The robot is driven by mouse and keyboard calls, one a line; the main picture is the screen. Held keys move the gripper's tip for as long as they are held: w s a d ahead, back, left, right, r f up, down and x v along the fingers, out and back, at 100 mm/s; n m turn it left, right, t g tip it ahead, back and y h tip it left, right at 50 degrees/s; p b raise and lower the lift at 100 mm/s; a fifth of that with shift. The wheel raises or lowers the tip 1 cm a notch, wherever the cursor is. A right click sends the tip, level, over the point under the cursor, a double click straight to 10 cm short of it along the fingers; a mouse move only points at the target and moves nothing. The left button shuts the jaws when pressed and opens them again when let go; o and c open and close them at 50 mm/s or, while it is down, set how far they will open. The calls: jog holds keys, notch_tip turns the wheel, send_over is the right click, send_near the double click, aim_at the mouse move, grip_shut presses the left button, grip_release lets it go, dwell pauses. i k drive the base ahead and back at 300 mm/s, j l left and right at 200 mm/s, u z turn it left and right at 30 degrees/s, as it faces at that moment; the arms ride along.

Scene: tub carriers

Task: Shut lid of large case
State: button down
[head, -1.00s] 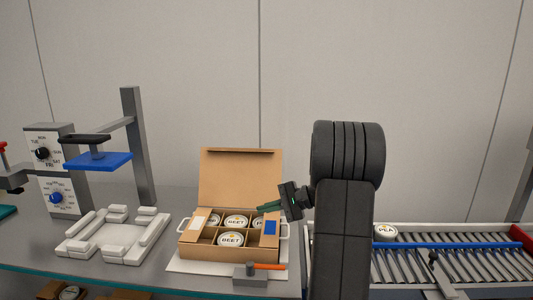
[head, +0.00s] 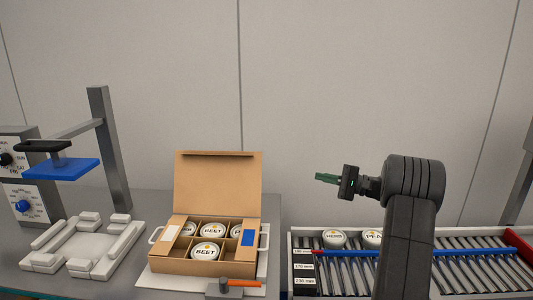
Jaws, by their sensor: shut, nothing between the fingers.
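The large case (head: 190,266) is a brown cardboard box on a white board, left of the middle in the head view. Its lid (head: 217,185) stands up, open, at the back edge. Inside are compartments with several tubs, two of them readably marked BEET (head: 205,252). A white label and a blue label lie on its side flaps. My gripper (head: 327,178) is shut and empty, in the air to the right of the lid and apart from it, pointing left.
A roller conveyor (head: 450,275) with a blue rail carries tubs (head: 334,238) on the right. A white cradle (head: 80,245) and a press with a blue plate (head: 60,169) stand at left. An orange-handled clamp (head: 238,283) sits before the case.

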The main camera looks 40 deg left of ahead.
aim_at(220, 182)
jog(key=i+u, duration=0.35)
jog(key=i+l+u, duration=0.15)
jog(key=i+u, duration=0.2)
